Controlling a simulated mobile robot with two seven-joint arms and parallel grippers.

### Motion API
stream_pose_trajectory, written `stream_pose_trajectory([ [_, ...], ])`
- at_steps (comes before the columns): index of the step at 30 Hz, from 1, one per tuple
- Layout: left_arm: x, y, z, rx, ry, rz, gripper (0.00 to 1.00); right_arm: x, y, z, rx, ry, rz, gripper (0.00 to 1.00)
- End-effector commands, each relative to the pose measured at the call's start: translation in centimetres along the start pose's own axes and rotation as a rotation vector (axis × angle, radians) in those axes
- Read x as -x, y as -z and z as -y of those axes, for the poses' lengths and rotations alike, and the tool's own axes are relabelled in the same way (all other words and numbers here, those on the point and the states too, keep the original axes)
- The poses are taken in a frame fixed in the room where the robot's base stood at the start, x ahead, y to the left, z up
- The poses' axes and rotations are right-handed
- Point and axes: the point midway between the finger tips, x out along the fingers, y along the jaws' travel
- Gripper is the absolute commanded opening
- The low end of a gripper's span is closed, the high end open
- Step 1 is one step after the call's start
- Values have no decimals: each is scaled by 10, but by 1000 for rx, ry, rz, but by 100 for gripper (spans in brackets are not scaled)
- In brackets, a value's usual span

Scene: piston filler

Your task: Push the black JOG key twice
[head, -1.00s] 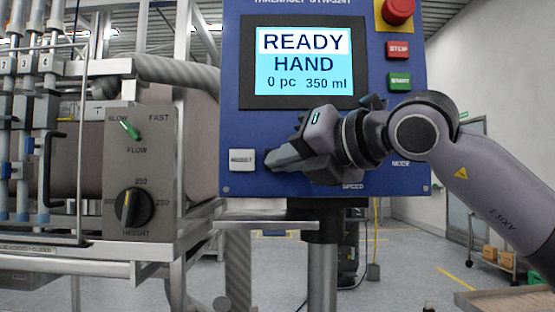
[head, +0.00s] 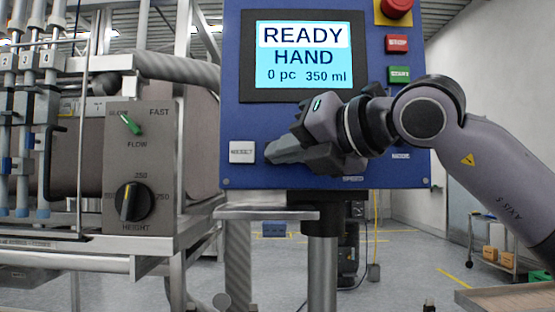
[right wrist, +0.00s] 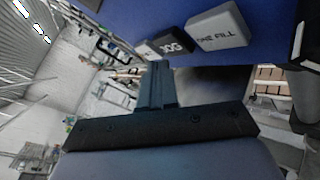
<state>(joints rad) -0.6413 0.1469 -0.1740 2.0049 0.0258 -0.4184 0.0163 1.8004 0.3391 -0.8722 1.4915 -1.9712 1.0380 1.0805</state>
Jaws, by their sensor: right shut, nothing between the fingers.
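The blue control panel (head: 232,120) stands in front of me, with a lit screen (head: 304,55) reading READY, HAND, 0 pc, 350 ml. My right gripper (head: 268,156) is shut and empty, low at the panel just right of the white RESET key (head: 242,152). The gripper hides the JOG key in the head view. In the right wrist view the black JOG key (right wrist: 169,45) is just beyond the shut fingertips (right wrist: 158,66). I cannot tell whether they touch it. My left gripper is not in view.
The white ONE FILL key (right wrist: 217,28) is beside the JOG key. A red STOP key (head: 397,44), a green START key (head: 399,74) and a red emergency knob (head: 396,8) are at the panel's right. The filler's dial plate (head: 150,165) stands to the left.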

Motion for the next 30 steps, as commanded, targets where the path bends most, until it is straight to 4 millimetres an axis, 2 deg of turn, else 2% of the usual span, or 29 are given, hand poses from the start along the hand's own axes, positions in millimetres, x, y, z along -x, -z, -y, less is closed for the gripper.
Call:
stream_pose_trajectory([
  [10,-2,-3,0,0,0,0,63,2,2,-1,1,-1,0,0],
  [21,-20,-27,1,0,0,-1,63,26,22,-19,2,-3,1,0],
  [30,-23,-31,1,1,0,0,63,36,26,-26,-1,-1,0,0],
])
